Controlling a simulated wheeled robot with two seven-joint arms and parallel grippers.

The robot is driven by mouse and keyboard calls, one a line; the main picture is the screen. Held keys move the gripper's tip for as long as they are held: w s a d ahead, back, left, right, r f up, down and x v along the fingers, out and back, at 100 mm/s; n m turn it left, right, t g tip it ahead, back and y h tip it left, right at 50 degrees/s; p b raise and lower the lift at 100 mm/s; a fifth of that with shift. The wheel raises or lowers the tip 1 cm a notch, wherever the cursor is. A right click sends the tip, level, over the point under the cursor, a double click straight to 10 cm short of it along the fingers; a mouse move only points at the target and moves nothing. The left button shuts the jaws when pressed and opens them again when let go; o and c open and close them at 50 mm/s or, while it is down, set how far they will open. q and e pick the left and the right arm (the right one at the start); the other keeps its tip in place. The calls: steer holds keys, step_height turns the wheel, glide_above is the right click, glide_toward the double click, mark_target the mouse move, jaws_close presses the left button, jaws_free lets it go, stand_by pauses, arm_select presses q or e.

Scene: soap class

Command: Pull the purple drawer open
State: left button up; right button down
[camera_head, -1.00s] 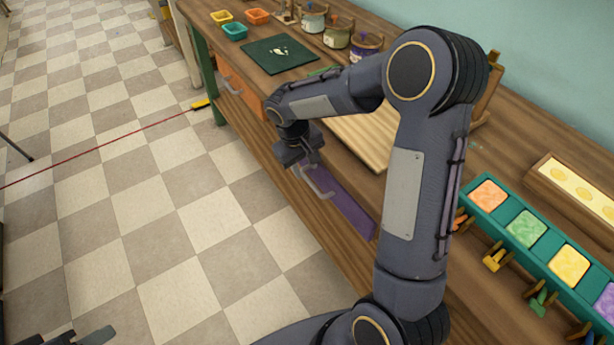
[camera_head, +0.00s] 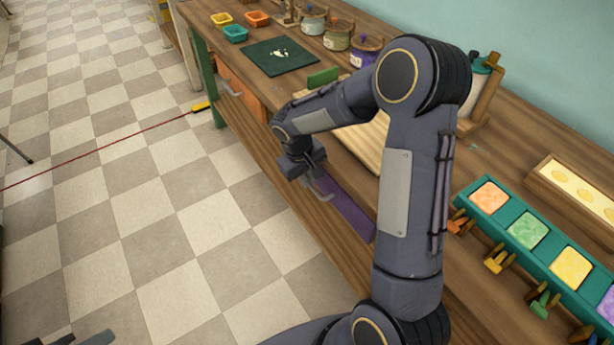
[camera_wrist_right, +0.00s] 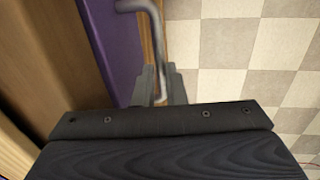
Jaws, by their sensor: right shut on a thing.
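The purple drawer (camera_head: 349,210) is set in the front of the wooden workbench, below its top. Its front looks flush with the bench in the head view, and it also shows in the right wrist view (camera_wrist_right: 110,40). A grey bar handle (camera_head: 322,188) stands out from it. My right gripper (camera_head: 308,178) is at the handle. In the right wrist view its two fingers (camera_wrist_right: 160,85) are shut around the handle (camera_wrist_right: 157,40). My left gripper (camera_head: 90,338) shows only as a dark piece at the bottom left edge, and its jaws cannot be judged.
An orange drawer (camera_head: 240,90) is farther along the bench. The bench top holds a green tray of coloured soaps (camera_head: 508,211), a dark green mat (camera_head: 280,56), small bins and jars. A red line (camera_head: 100,146) crosses the floor. The tiled floor before the drawer is clear.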

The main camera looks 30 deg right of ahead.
steer(key=shift+a, duration=0.1)
steer(key=s+a+b, duration=0.2)
steer(key=a, duration=2.2)
steer(key=shift+b, duration=0.4)
steer(key=c, duration=1.5)
jaws_free()
steer(key=shift+r, duration=0.1)
steer(key=r, duration=0.2)
steer(key=a+r, duration=0.1)
steer(key=r, duration=0.2)
steer(key=r+p, duration=0.1)
steer(key=r, duration=0.1)
steer(key=shift+a+r, duration=0.25)
